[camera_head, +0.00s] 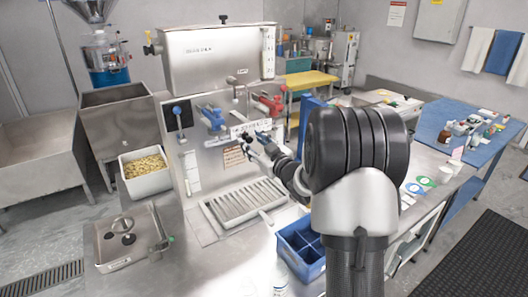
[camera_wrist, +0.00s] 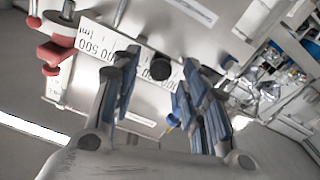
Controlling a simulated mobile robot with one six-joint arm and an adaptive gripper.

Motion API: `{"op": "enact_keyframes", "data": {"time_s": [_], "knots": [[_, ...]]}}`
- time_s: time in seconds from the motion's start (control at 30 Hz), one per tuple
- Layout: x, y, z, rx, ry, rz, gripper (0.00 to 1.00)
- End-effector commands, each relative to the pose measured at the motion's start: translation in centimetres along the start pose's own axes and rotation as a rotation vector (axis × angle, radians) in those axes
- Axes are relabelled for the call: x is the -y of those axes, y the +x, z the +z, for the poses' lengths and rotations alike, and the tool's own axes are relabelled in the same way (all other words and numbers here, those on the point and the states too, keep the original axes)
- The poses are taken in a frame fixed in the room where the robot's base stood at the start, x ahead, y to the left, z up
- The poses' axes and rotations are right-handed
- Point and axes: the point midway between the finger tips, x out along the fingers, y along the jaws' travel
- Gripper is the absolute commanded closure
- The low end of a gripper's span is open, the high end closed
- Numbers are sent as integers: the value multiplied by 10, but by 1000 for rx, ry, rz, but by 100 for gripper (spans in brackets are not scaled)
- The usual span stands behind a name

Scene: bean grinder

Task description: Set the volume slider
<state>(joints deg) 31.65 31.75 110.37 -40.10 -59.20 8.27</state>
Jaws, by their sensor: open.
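The volume slider's white scale plate (camera_wrist: 92,41), printed with numbers and "ml", is on the machine's metal front and appears rotated in the wrist view. A round black knob (camera_wrist: 160,68) stands out along the scale, between my gripper's fingers with visible gaps on both sides. My gripper (camera_wrist: 159,60) is open, with blue-padded fingers pointing at the panel. In the head view my gripper (camera_head: 258,140) is at the machine front, just below the scale plate (camera_head: 243,130). The knob cannot be made out there, and my arm hides part of the panel.
A red handle (camera_head: 270,103) is close above the scale and also shows in the wrist view (camera_wrist: 54,52). A blue handle (camera_head: 212,117) is to its left. A drip grate (camera_head: 238,207) lies below, with a blue divided bin (camera_head: 300,250) at its right.

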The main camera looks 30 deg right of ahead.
Motion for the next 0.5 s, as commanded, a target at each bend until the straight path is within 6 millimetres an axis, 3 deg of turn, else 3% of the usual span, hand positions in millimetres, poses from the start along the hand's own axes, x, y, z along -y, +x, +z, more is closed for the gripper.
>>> {"op": "enact_keyframes", "data": {"time_s": [0.3, 0.5], "knots": [[-1, -67, 0, 0, 0, 3, 59], [0, -88, 0, -1, 0, 1, 59]]}}
